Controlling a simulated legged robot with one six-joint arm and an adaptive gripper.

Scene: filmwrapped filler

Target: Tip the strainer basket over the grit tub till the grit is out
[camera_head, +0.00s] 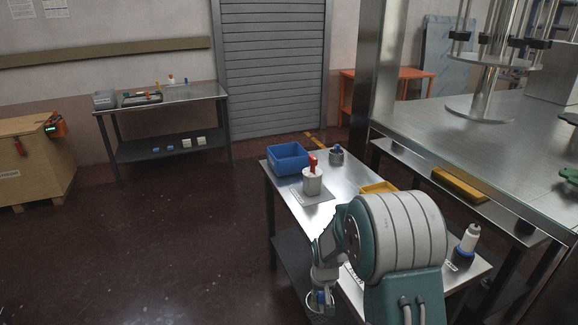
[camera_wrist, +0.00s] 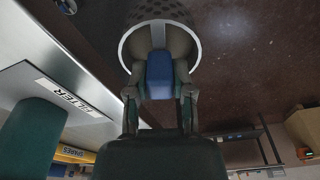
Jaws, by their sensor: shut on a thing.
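My gripper (camera_wrist: 158,85) is shut on the blue grip of the strainer basket (camera_wrist: 128,48). In the wrist view the basket has a pale round rim and a perforated wall, with its lower part hidden behind the grip and fingers. In the head view my gripper (camera_head: 321,284) and the basket (camera_head: 309,301) are low in the picture, beside the left edge of the steel table, over the dark floor. I cannot tell whether grit is in the basket. A blue open bin (camera_head: 287,158) stands at the table's far left corner; no label shows that it is the grit tub.
On the steel table (camera_head: 343,205) stand a white canister with a red handle (camera_head: 312,181), a small grey pot with a blue top (camera_head: 336,155), a yellow bin (camera_head: 379,187) and a white bottle (camera_head: 469,238). A larger steel bench (camera_head: 420,125) stands right. Floor at left is clear.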

